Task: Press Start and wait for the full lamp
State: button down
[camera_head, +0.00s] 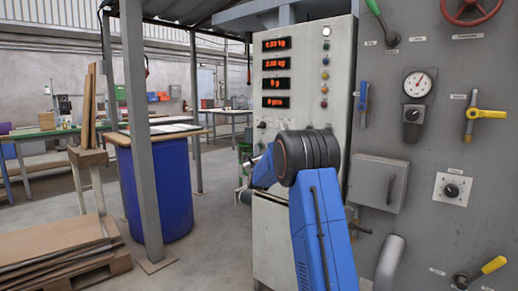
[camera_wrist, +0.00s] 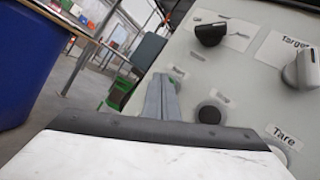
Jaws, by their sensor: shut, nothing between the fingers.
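The control cabinet (camera_head: 270,215) has red number displays (camera_head: 277,73) and a column of small lamps or buttons. The top white one (camera_head: 326,31) looks bright; their labels are unreadable, so I cannot tell which is the full lamp. My gripper (camera_wrist: 162,92) is shut and empty, its fingertips close to the slanted panel in the wrist view. A small green spot (camera_wrist: 172,80) shows at the fingertips, perhaps part of a button they hide. I cannot tell whether they touch it. A dark round button (camera_wrist: 209,113) sits to the right, near the "Tare" label (camera_wrist: 284,136).
On the panel are a black knob (camera_wrist: 210,33) and a pale knob (camera_wrist: 302,68) near the "Target" label. A blue drum (camera_head: 158,190) and a grey post (camera_head: 140,110) stand left of the cabinet. A grey machine wall with handles and a gauge (camera_head: 417,84) is at right.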

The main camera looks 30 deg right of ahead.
jog(key=shift+a, duration=0.15)
jog(key=shift+s+a, duration=0.25)
jog(key=shift+a, duration=0.45)
jog(key=a, duration=0.1)
jog(key=s+a, duration=0.1)
jog(key=a, duration=0.1)
jog(key=s+a, duration=0.1)
jog(key=a, duration=0.1)
jog(key=shift+a, duration=0.15)
dwell(0.4)
